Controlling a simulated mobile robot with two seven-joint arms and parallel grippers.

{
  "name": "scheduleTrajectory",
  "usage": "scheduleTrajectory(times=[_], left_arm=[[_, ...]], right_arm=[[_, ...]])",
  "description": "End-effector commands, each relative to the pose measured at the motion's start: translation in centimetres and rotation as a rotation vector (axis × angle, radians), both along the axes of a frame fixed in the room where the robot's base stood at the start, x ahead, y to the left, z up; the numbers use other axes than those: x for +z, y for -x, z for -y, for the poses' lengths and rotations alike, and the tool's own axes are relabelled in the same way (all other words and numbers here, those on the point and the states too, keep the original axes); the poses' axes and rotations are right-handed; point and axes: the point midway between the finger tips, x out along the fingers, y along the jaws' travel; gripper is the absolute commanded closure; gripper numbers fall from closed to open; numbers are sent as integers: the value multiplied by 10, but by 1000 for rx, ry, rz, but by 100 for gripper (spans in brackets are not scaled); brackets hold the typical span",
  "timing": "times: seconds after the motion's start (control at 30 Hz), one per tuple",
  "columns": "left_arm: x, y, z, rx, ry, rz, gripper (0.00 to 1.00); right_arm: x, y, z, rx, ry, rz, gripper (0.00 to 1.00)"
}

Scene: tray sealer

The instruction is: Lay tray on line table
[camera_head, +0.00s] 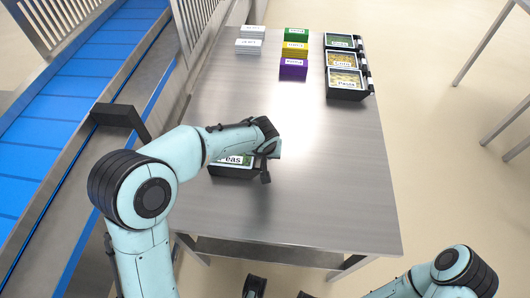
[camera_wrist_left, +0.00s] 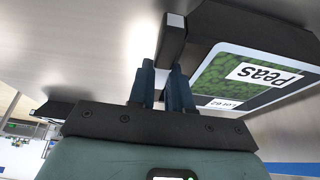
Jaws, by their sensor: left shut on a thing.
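The tray with the "Peas" label (camera_head: 232,173) is black with a green printed top. It is at the left part of the steel table (camera_head: 310,205), partly hidden under my left forearm. The label also shows at the right of the left wrist view (camera_wrist_left: 250,78). My left gripper (camera_head: 266,158) is shut on the dark handle at the tray's end; its fingers (camera_wrist_left: 165,85) meet that handle in the wrist view. The tray looks level and low over the table; I cannot tell whether it touches.
Three labelled black trays (camera_head: 346,84) stand in a column at the far right of the table. Green, yellow and purple stacks (camera_head: 293,70) and white stacks (camera_head: 249,46) are at the back. A blue conveyor (camera_head: 75,80) runs along the left. The table's middle and front right are clear.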

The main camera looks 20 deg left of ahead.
Motion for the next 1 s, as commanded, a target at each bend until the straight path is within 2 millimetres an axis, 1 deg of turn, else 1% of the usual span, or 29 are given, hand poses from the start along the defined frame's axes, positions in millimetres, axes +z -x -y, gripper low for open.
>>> scheduleTrajectory(times=[0.93,0.97,1.0], left_arm=[[2,-1,0,-1,0,3,100],[1,-1,0,-1,0,3,72],[1,-1,0,-1,0,3,59]], right_arm=[[-4,1,0,0,0,-1,18],[-4,1,0,0,0,-1,18],[-4,1,0,0,0,-1,18]])
